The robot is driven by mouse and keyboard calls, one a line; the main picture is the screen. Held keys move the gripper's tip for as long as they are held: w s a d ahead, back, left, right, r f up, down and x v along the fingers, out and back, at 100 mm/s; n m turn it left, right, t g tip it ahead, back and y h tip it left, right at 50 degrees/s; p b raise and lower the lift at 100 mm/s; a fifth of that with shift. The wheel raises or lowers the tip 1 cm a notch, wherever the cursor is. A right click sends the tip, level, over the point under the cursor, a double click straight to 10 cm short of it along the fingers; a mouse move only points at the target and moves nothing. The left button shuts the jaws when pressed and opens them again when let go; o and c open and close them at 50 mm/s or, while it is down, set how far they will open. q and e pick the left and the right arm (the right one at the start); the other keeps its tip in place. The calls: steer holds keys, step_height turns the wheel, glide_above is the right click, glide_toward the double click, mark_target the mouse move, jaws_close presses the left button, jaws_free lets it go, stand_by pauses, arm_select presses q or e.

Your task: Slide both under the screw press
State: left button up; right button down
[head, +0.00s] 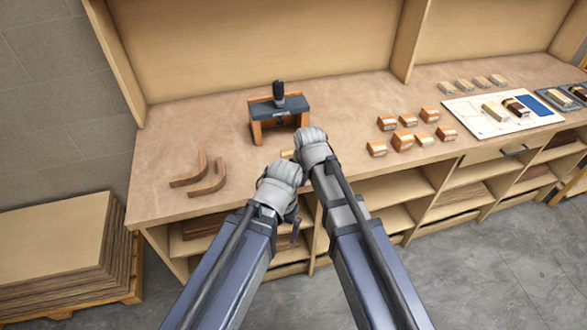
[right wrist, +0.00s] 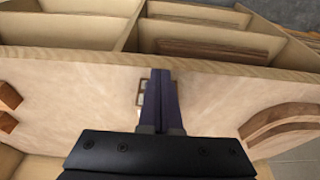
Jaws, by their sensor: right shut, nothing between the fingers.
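The screw press (head: 280,106) stands at the back middle of the bench. It has a dark top, a black screw handle and orange-brown wooden legs, with an open gap under the top. My right gripper (right wrist: 161,82) is shut and empty, in front of the press. A small pale wooden piece (head: 287,154) shows beside it, partly hidden. My left gripper (head: 280,175) is near the front edge; its fingers are hidden.
Several orange-brown wooden blocks (head: 403,142) stand right of the press. Farther right are a white sheet with samples (head: 490,125) and a dark tray (head: 555,99). The bench (head: 225,125) is clear between the curved strips and the press. Open shelves (head: 390,190) lie below.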

steer(key=shift+w, duration=0.1)
steer(key=shift+w+a, duration=0.95)
steer(key=shift+w, duration=2)
steer(key=shift+w+a, duration=1)
steer(key=shift+w, duration=2)
steer(key=shift+w+a, duration=0.95)
steer(key=shift+w, duration=2)
steer(key=shift+s, duration=0.15)
steer(key=shift+s+d, duration=0.35)
steer(key=shift+s, duration=0.6)
steer(key=shift+s+d, duration=0.3)
steer(key=shift+s, duration=0.6)
steer(key=shift+r, duration=0.1)
steer(key=p+v, duration=0.5)
steer(key=s+p+v, duration=0.1)
steer(key=p+v, duration=0.2)
steer(key=shift+d, duration=0.15)
